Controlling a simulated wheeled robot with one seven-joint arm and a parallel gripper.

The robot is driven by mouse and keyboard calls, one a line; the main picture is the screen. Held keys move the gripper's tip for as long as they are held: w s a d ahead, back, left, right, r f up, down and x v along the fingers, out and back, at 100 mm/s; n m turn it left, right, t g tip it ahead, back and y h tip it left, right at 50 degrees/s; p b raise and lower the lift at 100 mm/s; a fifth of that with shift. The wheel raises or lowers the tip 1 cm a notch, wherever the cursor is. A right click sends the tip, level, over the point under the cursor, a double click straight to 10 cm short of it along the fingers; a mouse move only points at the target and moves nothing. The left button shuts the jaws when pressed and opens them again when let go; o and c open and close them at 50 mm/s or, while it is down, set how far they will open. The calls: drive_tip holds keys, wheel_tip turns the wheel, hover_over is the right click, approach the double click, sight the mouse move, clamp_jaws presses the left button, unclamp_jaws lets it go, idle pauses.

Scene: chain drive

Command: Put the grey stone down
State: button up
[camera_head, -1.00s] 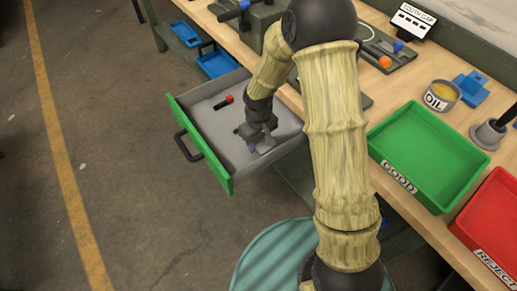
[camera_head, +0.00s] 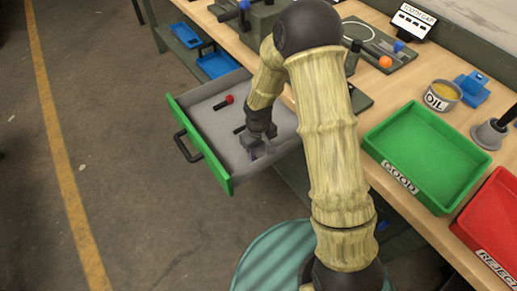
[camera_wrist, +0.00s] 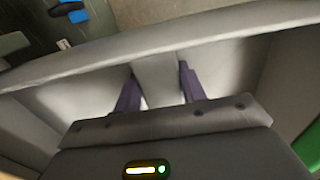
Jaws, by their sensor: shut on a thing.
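My gripper (camera_head: 257,152) is low inside the open grey drawer (camera_head: 205,108) with the green front (camera_head: 205,150). In the wrist view my gripper (camera_wrist: 158,72) has its two dark purple fingers on either side of a grey block-like piece, the grey stone (camera_wrist: 157,80), and is shut on it. The drawer's grey wall crosses the wrist view just beyond the stone. In the head view the stone cannot be told apart from the gripper. Whether it touches the drawer floor cannot be told.
A red-and-black tool (camera_head: 224,102) lies in the drawer left of my gripper. On the bench are the green GOOD tray (camera_head: 428,205), the red REJECT tray (camera_head: 490,240) and an oil tin (camera_head: 441,96). Blue bins (camera_head: 215,64) stand on a lower shelf. The drawer's left part is mostly clear.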

sight(259, 149)
drive_tip(key=o, duration=1)
drive_tip(key=shift+s+f, duration=0.1)
drive_tip(key=shift+f, duration=0.1)
drive_tip(key=shift+r, duration=0.55)
wheel_tip(259, 149, up, 12)
drive_tip(key=shift+f+p, duration=0.2)
drive_tip(key=shift+p, duration=0.75)
drive_tip(key=s+d+r+m+t, duration=0.1)
drive_tip(key=s+d+r+m, duration=0.1)
drive_tip(key=s+d, duration=0.2)
drive_tip(key=s+d+r+m, duration=0.2)
drive_tip(key=s+d+r, duration=0.1)
drive_tip(key=s+d, duration=0.1)
drive_tip(key=s+d+r+m+t, duration=0.1)
drive_tip(key=s+d+r+m, duration=0.1)
drive_tip(key=s+d, duration=0.2)
drive_tip(key=shift+s+d+r+m+t, duration=0.1)
drive_tip(key=shift+d+r+m+t, duration=0.1)
drive_tip(key=shift+d, duration=0.2)
drive_tip(key=shift+d+r+m+t, duration=0.1)
drive_tip(key=shift+d+m, duration=0.1)
drive_tip(key=shift+d, duration=0.15)
